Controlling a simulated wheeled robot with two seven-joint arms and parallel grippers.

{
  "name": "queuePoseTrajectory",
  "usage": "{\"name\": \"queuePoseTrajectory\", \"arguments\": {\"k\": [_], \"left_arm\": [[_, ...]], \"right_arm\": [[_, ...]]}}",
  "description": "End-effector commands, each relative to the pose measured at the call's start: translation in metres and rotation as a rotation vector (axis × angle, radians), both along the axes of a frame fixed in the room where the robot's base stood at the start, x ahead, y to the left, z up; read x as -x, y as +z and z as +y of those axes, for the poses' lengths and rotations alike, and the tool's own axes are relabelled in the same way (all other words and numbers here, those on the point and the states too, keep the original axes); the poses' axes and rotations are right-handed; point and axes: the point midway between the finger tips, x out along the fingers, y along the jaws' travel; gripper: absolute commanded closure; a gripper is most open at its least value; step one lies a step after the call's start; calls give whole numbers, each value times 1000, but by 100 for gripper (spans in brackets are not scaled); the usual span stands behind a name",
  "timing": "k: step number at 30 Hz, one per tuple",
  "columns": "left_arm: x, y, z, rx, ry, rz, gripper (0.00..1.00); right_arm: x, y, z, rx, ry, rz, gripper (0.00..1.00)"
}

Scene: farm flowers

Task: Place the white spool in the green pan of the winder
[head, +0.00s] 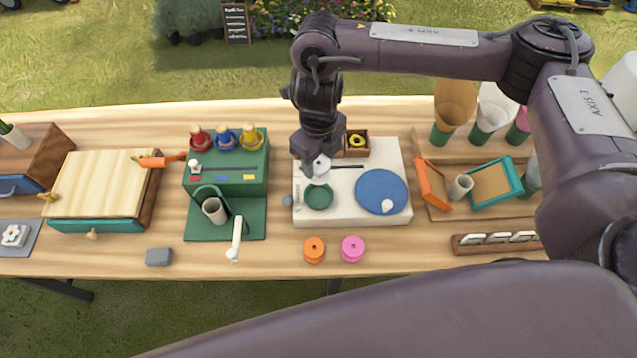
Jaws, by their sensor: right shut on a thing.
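The winder (345,212) is a white board in the middle of the table. It has a round green pan (319,197) at its left and a round blue disc (381,192) at its right. My right gripper (315,163) comes down over the winder's left half and is shut on the white spool (319,172). The spool is at the back edge of the green pan in the picture; I cannot tell whether it touches the pan. The gripper hides part of the spool. My left gripper is not in view.
An orange spool (314,249) and a pink spool (353,248) stand in front of the winder. A green stand (225,172) with a white lever is at its left. A small wooden box (357,143) sits behind. Racks with cones (455,105) are at the right.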

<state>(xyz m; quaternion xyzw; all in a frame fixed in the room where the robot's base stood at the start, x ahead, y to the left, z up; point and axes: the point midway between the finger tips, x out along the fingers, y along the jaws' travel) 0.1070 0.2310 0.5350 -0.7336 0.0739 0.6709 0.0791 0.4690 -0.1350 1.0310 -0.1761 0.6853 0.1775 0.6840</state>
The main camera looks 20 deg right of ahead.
Motion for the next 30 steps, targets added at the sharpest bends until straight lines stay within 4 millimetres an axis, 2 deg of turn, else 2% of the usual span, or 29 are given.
{"name": "queuePoseTrajectory", "arguments": {"k": [1,6,14,18,21,30], "left_arm": [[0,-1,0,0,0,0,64],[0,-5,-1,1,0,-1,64],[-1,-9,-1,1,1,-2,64],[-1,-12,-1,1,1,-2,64],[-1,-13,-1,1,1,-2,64],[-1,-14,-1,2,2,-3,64]], "right_arm": [[2,-16,0,-2,-3,8,75],[2,-51,0,-1,-4,5,75],[1,-74,0,-1,-1,2,75],[1,-95,0,0,-3,4,75],[0,-103,0,-1,-1,0,75],[0,-105,0,0,-1,-1,75]]}}
